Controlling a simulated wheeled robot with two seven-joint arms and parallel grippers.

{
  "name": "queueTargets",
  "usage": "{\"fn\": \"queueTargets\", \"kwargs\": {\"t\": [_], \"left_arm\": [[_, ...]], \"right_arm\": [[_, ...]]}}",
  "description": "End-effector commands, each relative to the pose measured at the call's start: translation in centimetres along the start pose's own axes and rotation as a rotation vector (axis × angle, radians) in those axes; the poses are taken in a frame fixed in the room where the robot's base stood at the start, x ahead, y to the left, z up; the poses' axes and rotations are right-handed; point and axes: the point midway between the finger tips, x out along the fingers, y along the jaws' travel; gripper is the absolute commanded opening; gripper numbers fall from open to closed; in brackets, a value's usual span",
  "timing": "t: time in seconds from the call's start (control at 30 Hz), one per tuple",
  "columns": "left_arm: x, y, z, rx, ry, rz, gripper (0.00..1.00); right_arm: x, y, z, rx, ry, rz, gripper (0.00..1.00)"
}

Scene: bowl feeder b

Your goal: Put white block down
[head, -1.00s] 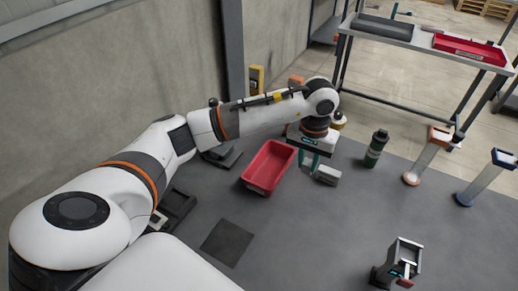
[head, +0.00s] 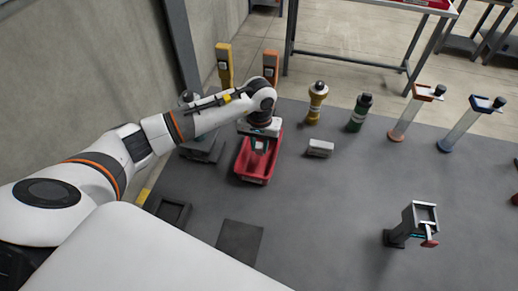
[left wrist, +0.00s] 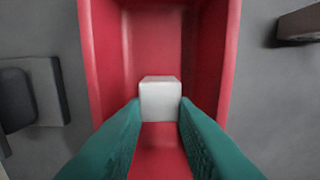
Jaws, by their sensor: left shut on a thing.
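The white block (left wrist: 160,99) is between the green fingertips of my left gripper (left wrist: 160,112) in the left wrist view. The gripper is shut on it. Behind the block lies the inside of the red bin (left wrist: 92,60), so the block is over or inside the bin. I cannot tell whether it touches the bin floor. In the head view the left gripper (head: 259,143) points down over the red bin (head: 243,165), and the block shows small and pale there. My right gripper is not in view.
A grey-white box (head: 320,148) lies right of the bin. A yellow bottle (head: 316,103) and a dark green bottle (head: 359,112) stand behind. A dark square mat (head: 239,245) lies in front. A grey device (head: 414,224) stands at right. Open tabletop lies between.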

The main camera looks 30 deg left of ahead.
Motion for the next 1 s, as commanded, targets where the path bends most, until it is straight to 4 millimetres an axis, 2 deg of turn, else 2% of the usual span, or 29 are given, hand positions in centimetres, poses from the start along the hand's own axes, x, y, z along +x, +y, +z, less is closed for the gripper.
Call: {"fn": "queueTargets", "kwargs": {"t": [0.2, 0.6, 0.63, 0.73, 1.0], "left_arm": [[2.9, 0.0, -0.1, -0.001, 0.004, 0.0, 0.0], [3.6, 0.0, 0.0, 0.001, 0.0, 0.0, 0.0], [3.5, 0.0, 0.0, 0.001, 0.0, 0.0, 0.29], [3.4, 0.0, 0.0, 0.001, 0.0, 0.0, 0.46], [3.4, 0.0, 0.0, 0.001, 0.0, 0.0, 0.46]], "right_arm": [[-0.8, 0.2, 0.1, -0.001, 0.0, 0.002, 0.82], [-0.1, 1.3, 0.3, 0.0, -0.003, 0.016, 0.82], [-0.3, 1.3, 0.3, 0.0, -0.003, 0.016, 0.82], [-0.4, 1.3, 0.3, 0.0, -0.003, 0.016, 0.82], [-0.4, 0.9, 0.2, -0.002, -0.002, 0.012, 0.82]]}}
